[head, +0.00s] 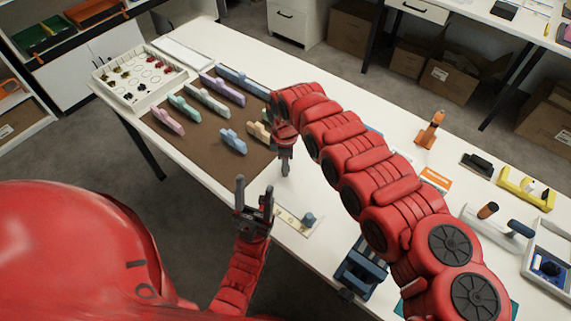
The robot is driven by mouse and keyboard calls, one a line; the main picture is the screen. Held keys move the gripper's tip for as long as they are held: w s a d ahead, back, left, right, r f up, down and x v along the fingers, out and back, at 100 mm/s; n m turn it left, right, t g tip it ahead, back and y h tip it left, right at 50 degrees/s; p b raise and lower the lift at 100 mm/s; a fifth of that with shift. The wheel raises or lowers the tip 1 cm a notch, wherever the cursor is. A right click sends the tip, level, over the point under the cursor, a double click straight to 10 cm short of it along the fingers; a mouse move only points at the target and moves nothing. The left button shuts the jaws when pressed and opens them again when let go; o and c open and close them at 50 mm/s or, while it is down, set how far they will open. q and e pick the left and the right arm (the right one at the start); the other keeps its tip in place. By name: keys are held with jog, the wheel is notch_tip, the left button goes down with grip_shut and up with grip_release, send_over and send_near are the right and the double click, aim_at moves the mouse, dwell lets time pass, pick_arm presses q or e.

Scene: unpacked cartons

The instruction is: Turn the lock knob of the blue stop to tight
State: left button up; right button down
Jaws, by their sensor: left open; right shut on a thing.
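A small blue block with a round top (308,219) stands on a pale marked strip (290,218) at the table's near edge. It may be the blue stop; its knob setting is too small to read. My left gripper (255,192) is open and empty, fingers up, left of the strip. My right gripper (285,165) points down beyond the strip, near the brown mat's right edge. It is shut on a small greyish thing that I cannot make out. It is apart from the blue block.
A blue vise-like device (362,268) sits at the near edge, partly behind my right arm. Several coloured pieces lie on the brown mat (190,150). A white tray (136,78) stands at the far left. An orange tool (429,131) and a yellow holder (525,188) are at right.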

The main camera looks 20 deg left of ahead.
jog(key=m+b, duration=0.1)
jog(key=m, duration=0.7)
jog(key=shift+w, duration=0.1)
jog(key=m, duration=0.4)
jog(key=shift+m, duration=2.2)
jog(key=c, duration=0.6)
grip_release()
jog(key=shift+r, duration=0.1)
